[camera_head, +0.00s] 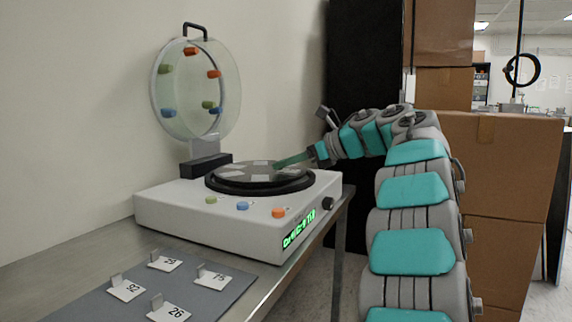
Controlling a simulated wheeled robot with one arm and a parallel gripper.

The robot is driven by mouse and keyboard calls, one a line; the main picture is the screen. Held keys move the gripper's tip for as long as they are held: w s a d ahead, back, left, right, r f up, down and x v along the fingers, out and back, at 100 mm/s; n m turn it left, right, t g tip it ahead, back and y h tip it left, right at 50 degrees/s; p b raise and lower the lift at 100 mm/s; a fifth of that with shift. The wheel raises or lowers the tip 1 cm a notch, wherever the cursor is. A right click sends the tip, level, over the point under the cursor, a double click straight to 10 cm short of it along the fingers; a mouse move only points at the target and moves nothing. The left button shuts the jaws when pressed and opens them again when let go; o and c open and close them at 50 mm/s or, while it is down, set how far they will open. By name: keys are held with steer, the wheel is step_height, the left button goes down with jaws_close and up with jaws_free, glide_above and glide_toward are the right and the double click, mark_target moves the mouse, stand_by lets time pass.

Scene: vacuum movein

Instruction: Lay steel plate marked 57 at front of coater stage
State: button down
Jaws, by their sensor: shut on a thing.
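The coater (238,211) is a low white box on the bench with its clear round lid raised. Its dark round stage (245,170) bears several pale flat patches. My gripper (279,163) comes in from the right with its green fingers low over the stage's right side. It is shut on a thin small piece that I take for the steel plate, close above or touching the stage; I cannot tell which. No mark 57 is readable. Plates marked 92 (126,291), 75 (213,279), 26 (170,313) and one that looks like 29 (165,264) lie on the mat.
The grey mat (215,299) lies at the bench's front. The raised lid (196,90) with coloured clips stands behind the stage. Coloured knobs (242,206) line the coater's front edge. Cardboard boxes (497,165) and a black cabinet (362,75) stand at right.

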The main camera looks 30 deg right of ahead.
steer(key=shift+f+b, duration=0.2)
steer(key=shift+b, duration=0.1)
steer(key=c, duration=0.8)
jaws_free()
steer(key=shift+r, duration=0.1)
steer(key=shift+r, duration=0.1)
steer(key=shift+r+p, duration=0.15)
steer(key=shift+p, duration=0.25)
steer(key=v, duration=1.2)
